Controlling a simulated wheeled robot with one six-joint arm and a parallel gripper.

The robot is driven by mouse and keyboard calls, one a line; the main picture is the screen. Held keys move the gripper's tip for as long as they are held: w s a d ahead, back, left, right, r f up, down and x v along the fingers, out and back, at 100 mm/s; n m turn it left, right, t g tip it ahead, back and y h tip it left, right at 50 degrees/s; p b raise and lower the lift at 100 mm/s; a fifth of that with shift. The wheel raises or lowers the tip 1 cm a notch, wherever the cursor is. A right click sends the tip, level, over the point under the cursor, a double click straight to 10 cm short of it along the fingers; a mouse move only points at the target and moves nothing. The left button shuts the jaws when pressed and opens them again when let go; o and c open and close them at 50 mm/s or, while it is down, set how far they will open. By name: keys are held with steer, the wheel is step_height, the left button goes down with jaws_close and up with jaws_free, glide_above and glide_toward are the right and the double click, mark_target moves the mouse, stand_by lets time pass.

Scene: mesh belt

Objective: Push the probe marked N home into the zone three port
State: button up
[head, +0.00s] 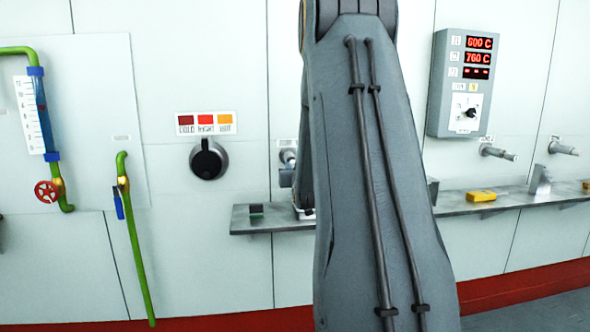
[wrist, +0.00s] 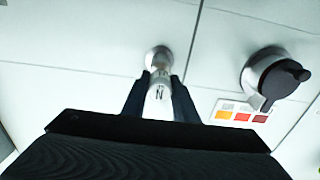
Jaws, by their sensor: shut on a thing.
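My gripper (wrist: 157,92) is shut on a pale probe (wrist: 158,103) marked N in the wrist view, with a dark finger on either side. The probe points at a round metal port (wrist: 158,57) on the white wall. Its front end is in line with the port and appears to meet it; I cannot tell how deep it sits. In the head view the port (head: 287,155) shows just left of my arm, under a small label. My arm hides the probe there. The zone number is too small to read.
A shelf (head: 262,226) runs below the ports, with a yellow block (head: 481,196) on it. A display box (head: 462,82) reads 600 C, 760 C and dashes. Two other probes (head: 497,152) stick out at right. A round knob (head: 209,160) is left of the port.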

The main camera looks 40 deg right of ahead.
steer(key=shift+w+d, duration=0.35)
steer(key=shift+w, duration=0.2)
steer(key=o, duration=1.1)
steer(key=shift+c, duration=0.2)
steer(key=b+v, duration=0.1)
steer(key=v, duration=0.7)
